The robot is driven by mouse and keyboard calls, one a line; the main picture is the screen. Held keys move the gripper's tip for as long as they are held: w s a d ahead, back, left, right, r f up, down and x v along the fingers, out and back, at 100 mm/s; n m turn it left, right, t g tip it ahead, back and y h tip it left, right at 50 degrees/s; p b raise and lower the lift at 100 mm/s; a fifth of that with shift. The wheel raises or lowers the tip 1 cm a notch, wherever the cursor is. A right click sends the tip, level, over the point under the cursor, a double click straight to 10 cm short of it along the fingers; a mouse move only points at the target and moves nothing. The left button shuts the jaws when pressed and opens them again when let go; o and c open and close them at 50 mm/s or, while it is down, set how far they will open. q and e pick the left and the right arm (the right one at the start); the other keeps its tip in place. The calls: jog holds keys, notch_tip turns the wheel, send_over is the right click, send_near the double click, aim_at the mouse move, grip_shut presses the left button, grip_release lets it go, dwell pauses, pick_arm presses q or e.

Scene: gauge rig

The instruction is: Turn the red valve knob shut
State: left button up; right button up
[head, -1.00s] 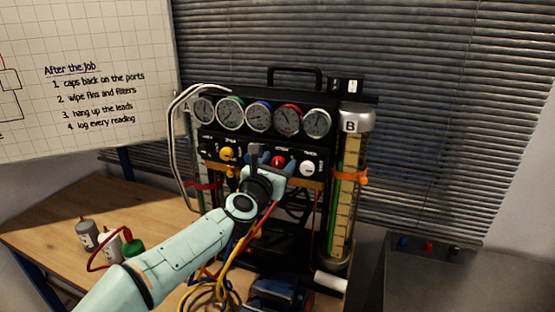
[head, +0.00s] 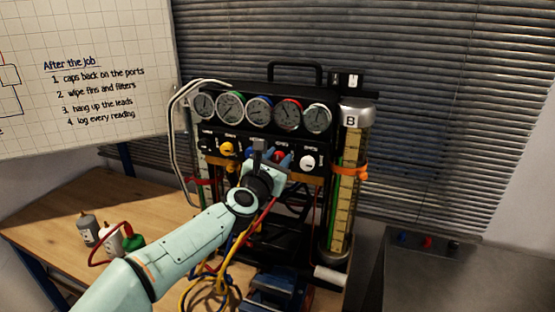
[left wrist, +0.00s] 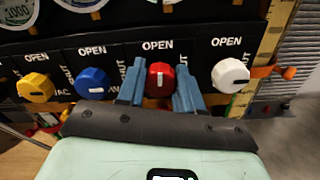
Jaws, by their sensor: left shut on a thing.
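The red valve knob (left wrist: 160,80) is on the black front panel, under an OPEN label in the left wrist view. Its pale mark stands about upright. The two blue fingers of my left gripper (left wrist: 159,88) are on either side of it, shut on it. In the head view my left gripper (head: 280,157) is at the panel's knob row and mostly covers the red knob. My right gripper is in neither view.
A blue knob (left wrist: 93,83) and a yellow knob (left wrist: 36,88) are to the left, a white knob (left wrist: 230,75) close on the right. Gauges (head: 258,110) sit above. Yellow hoses (head: 212,290) hang below my arm. A clear cylinder (head: 348,185) stands right.

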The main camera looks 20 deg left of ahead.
pick_arm(q)
jog(key=m, duration=0.4)
jog(key=shift+r, duration=0.2)
jog(key=m, duration=0.4)
jog(key=shift+d+m, duration=0.1)
jog(key=shift+m, duration=0.3)
jog(key=m+p, duration=0.1)
jog(key=m, duration=0.3)
jog(key=shift+f+m+p, duration=0.15)
jog(key=shift+m+p, duration=0.15)
jog(key=shift+m, duration=1.5)
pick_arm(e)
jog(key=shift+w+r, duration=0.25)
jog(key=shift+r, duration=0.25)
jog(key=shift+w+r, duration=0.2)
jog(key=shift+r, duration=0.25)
pick_arm(q)
jog(key=shift+m, duration=0.3)
jog(key=o, duration=1)
jog(key=shift+o, duration=0.2)
jog(key=shift+f, duration=0.1)
